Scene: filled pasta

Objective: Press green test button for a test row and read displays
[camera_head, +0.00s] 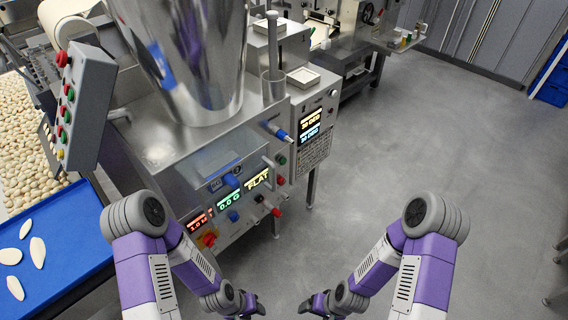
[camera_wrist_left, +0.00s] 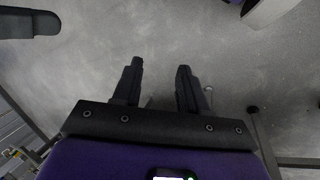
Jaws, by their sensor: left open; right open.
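The steel filling machine (camera_head: 165,150) stands left of centre in the head view. Its front carries a red-lit display (camera_head: 198,222), a green display (camera_head: 229,200) reading about 0.0 G and a yellow display (camera_head: 258,180) reading FLAT. A green button (camera_head: 281,159) sits at the side panel's edge, above a red one (camera_head: 280,180). I cannot tell which green button is the test button. My left gripper (camera_head: 252,303) is low in front of the machine, apart from it; its fingers are open and empty in the left wrist view (camera_wrist_left: 159,78). My right gripper (camera_head: 310,305) is open over the floor.
Two more displays (camera_head: 311,123) glow on the side box. A tilted control box (camera_head: 92,100) with red and green buttons stands at the left. A blue tray (camera_head: 60,245) holds several pale pieces. The grey floor (camera_head: 420,140) at the right is clear.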

